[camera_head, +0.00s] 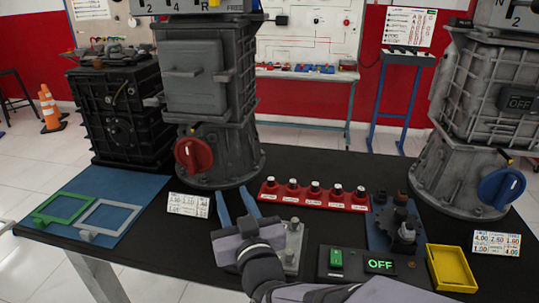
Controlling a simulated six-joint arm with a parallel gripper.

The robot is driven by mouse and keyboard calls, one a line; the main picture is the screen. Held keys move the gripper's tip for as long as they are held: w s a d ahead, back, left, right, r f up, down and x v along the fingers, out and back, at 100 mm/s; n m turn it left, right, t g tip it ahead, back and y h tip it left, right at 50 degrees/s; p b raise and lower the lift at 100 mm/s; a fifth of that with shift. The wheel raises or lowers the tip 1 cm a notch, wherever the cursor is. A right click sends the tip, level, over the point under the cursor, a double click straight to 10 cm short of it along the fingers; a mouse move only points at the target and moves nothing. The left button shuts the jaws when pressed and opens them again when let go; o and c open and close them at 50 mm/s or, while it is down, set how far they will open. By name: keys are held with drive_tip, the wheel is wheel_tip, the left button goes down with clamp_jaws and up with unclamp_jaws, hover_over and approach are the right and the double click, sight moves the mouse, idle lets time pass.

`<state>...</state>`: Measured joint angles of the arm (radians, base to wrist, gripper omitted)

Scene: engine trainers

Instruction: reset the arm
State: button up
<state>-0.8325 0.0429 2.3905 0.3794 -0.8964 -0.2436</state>
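My gripper (236,208) is in the lower middle of the head view. Its two blue fingers stand apart, with nothing seen between them. It is over the dark table (150,238), left of a grey metal plate (293,243) that it partly hides. My forearm enters from the lower right.
Grey engine trainers with a red knob (194,154) and a blue knob (501,187) stand behind. A red strip of knobs (314,195), a switch panel reading OFF (357,264) and a yellow tray (452,268) lie right. A blue mat (95,208) holds green and grey frames.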

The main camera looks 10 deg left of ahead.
drive_tip(key=s+d+f+m+g+h+p, duration=0.1)
drive_tip(key=d+f+g+h+p, duration=0.2)
drive_tip(key=d+p, duration=0.6)
drive_tip(key=s+d+m+g+h+p, duration=0.1)
drive_tip(key=d+m+g+h+p, duration=0.15)
drive_tip(key=d+g+p, duration=0.55)
drive_tip(key=s+d+r+m+g+h+p, duration=0.1)
drive_tip(key=s+d+g+h+p, duration=0.1)
drive_tip(key=s+d, duration=0.6)
drive_tip(key=s+d+r+m+g+h+p, duration=0.1)
drive_tip(key=s+d+g+p, duration=0.1)
drive_tip(key=s+d+p, duration=0.3)
drive_tip(key=s+d, duration=0.3)
drive_tip(key=shift+r+m+h, duration=0.35)
drive_tip(key=shift+w, duration=0.1)
